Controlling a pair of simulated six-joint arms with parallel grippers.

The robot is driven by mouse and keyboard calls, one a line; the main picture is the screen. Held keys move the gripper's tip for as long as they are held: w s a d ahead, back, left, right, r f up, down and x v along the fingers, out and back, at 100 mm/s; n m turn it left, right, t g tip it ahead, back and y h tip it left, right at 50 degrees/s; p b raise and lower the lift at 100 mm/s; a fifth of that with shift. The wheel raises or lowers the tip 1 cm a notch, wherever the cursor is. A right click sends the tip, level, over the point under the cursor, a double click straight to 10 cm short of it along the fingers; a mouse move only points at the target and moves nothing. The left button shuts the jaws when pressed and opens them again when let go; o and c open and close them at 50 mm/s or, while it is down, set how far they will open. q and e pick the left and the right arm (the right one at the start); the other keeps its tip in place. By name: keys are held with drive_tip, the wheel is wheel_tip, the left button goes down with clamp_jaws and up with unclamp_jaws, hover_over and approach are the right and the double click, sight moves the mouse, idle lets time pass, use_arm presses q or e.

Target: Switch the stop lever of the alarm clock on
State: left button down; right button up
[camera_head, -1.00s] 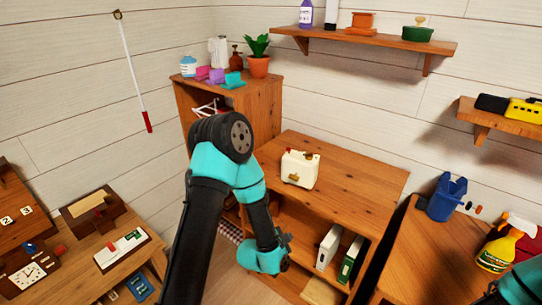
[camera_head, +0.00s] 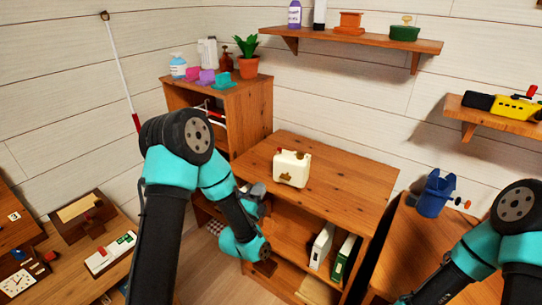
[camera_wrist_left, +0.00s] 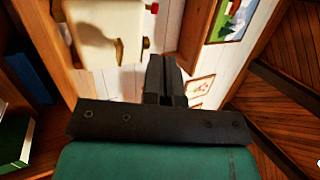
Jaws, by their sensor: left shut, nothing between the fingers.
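A cream, box-shaped thing (camera_head: 292,168) stands upright on the wooden cabinet; I take it for the alarm clock. It has a brass key-like part on its front and a small dark red part on top. It also shows upper left in the left wrist view (camera_wrist_left: 108,28), with a red knob at its side; no dial is visible. My left gripper's fingers (camera_wrist_left: 167,80) are shut and empty, apart from the clock. In the head view the gripper (camera_head: 258,188) is partly hidden by its arm, near the cabinet's left edge. The lever's setting cannot be made out.
The cabinet top (camera_head: 345,190) is clear around the clock. Binders (camera_head: 321,246) stand on its shelf below. A taller cabinet (camera_head: 250,110) with a plant rises behind left. A square white dial (camera_head: 18,283) lies at lower left. My right arm is at lower right, its gripper out of view.

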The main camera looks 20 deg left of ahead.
sight(280, 151)
use_arm(q)
drive_tip(key=x, duration=1.4)
idle(0.4)
